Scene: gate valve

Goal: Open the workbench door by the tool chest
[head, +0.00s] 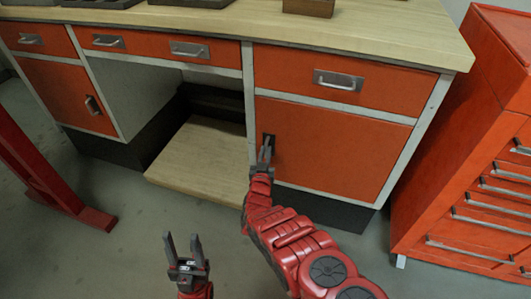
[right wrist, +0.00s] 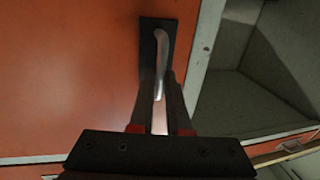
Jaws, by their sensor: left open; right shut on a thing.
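The orange workbench door (head: 335,150) is at the right of the bench, next to the red tool chest (head: 470,190). The door looks closed, flush in its grey frame. Its handle is a metal bar on a dark plate near the door's left edge; it shows in the right wrist view (right wrist: 161,50). My right gripper (head: 265,155) is at this handle, and in the right wrist view its fingers (right wrist: 161,95) are shut around the bar's lower part. My left gripper (head: 183,250) is open and empty, low in front of the bench, over the floor.
A drawer (head: 340,90) sits above the door. Left of the door is an open bay with a wooden shelf (head: 205,160). Another orange door (head: 68,95) is at the far left. A red post (head: 45,180) stands at left. Grey floor is clear in front.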

